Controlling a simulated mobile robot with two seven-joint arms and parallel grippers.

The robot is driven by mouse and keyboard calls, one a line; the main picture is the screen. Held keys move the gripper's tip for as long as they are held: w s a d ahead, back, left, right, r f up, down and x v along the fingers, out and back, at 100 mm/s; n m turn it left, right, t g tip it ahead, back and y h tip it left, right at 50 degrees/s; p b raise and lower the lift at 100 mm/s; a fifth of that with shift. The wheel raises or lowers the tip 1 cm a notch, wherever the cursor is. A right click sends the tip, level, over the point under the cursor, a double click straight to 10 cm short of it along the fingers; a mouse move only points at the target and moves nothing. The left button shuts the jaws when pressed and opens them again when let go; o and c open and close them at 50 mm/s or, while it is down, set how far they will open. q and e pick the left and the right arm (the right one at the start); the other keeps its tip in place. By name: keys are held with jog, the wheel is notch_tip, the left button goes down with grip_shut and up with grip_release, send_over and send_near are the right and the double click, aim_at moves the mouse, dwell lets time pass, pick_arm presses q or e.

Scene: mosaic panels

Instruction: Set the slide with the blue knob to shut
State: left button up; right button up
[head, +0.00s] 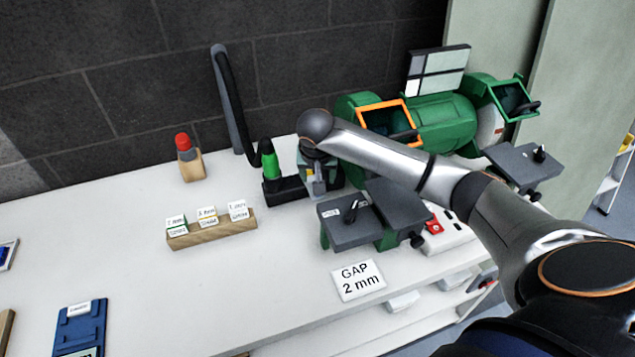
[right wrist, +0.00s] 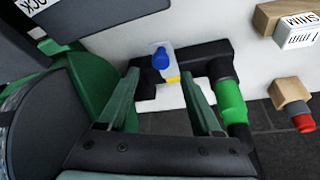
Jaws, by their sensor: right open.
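The blue knob (right wrist: 160,60) shows in the right wrist view, on a pale slide plate (right wrist: 167,67) with a yellow strip at one end. The slide sits in a black duct fitting (right wrist: 205,58) beside the bench grinder. My right gripper (right wrist: 162,78) is open, its two fingers spread on either side of the slide, with the knob between and just beyond the tips. I cannot tell whether they touch. In the head view my right gripper (head: 316,170) points down beside the green grinder (head: 440,122) and hides the knob. My left gripper is not in view.
A black hose with a green collar (head: 267,153) stands left of the gripper. A red-topped wooden block (head: 188,160) and a wooden holder of labelled pieces (head: 212,230) stand further left. A "GAP 2 mm" card (head: 358,280) lies in front. The bench's left front is mostly clear.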

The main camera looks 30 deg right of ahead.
jog(key=x, duration=0.5)
grip_shut()
dwell(0.5)
dwell(0.9)
